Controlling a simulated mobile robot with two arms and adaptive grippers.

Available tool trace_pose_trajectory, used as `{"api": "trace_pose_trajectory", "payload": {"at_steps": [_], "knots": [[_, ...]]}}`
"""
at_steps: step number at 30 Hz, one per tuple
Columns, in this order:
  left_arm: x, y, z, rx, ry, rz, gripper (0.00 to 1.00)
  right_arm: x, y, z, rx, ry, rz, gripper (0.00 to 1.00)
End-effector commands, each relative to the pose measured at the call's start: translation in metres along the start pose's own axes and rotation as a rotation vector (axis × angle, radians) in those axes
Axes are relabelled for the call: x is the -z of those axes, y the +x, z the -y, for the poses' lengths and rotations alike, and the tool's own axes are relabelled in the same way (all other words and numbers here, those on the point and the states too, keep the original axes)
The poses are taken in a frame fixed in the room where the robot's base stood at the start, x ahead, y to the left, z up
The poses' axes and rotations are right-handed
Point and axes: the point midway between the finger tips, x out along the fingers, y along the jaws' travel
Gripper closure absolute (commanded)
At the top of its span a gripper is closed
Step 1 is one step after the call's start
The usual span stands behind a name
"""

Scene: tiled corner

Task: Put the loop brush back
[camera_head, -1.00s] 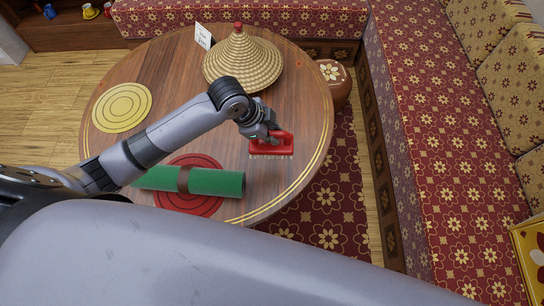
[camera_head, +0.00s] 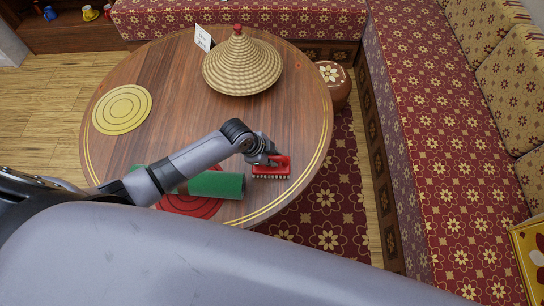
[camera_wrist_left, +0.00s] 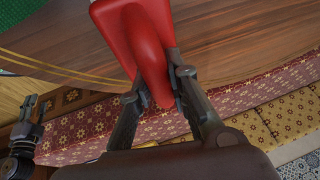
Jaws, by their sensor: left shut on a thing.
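The loop brush (camera_head: 272,167) is red with a row of pale bristles along its lower edge. It is at the right front part of the round table, near the rim. My left gripper (camera_head: 266,158) is shut on its handle. In the left wrist view, the red brush (camera_wrist_left: 130,25) fills the top, with its rounded handle between the two fingers (camera_wrist_left: 158,88). I cannot tell whether the bristles touch the tabletop. A dark jointed part, perhaps my right gripper (camera_wrist_left: 26,135), shows at the left wrist view's left edge; its jaw state is unclear.
A green roll (camera_head: 217,185) lies on a red round mat (camera_head: 190,206), partly behind my arm. A woven cone lid (camera_head: 242,65), a white card (camera_head: 203,38) and a yellow mat (camera_head: 122,110) are on the wooden table (camera_head: 160,75). A patterned bench (camera_head: 430,130) runs along the right.

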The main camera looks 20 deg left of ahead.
Motion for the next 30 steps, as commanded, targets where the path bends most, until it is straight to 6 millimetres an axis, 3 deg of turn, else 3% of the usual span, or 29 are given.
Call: {"api": "trace_pose_trajectory", "payload": {"at_steps": [5,6,15,24,30], "knots": [[-0.001,0.003,0.0,0.0,0.0,0.0,1.0,0.0,0.002,0.0,0.0,0.0,0.0,0.6],[-0.002,0.003,0.0,0.0,-0.001,0.0,0.83,0.0,0.002,0.0,0.0,0.0,0.0,0.6],[-0.001,0.002,0.0,0.0,-0.001,0.001,0.63,0.0,0.002,0.001,0.001,0.001,0.001,0.6],[-0.001,0.001,0.0,0.0,-0.001,0.001,0.63,0.0,0.001,0.001,0.002,0.001,0.001,0.6],[-0.001,-0.02,0.001,0.001,0.002,0.0,0.63,0.0,-0.001,0.001,0.001,0.001,0.001,0.6]]}}
